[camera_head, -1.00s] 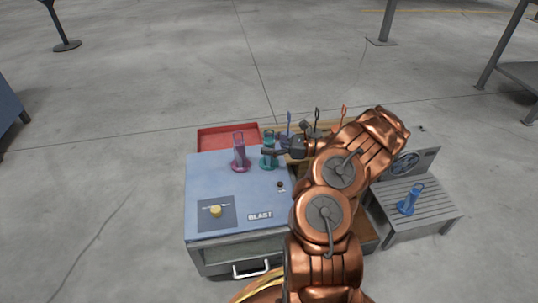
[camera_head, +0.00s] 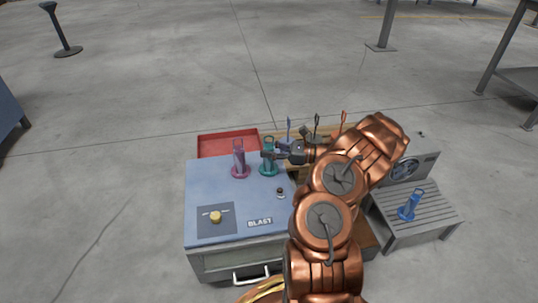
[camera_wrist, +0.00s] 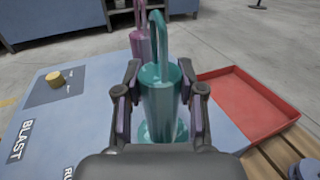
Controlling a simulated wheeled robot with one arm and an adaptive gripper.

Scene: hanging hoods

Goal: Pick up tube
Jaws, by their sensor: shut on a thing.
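The teal tube (camera_head: 268,163) stands upright at the far right corner of the blue cabinet top (camera_head: 207,188). It has a looped handle and a round base. My gripper (camera_head: 272,155) reaches it from the right. In the wrist view the teal tube (camera_wrist: 158,95) fills the space between my two fingers (camera_wrist: 159,100), which are shut on its body. A pink tube (camera_head: 240,160) stands upright just left of it.
A red tray (camera_head: 228,143) lies behind the cabinet. Several hooked handles stand behind my arm. The slatted stand (camera_head: 435,215) has a fan unit (camera_head: 425,155) at its back. A yellow knob (camera_head: 216,216) and a small dark button (camera_head: 281,192) are on the cabinet top.

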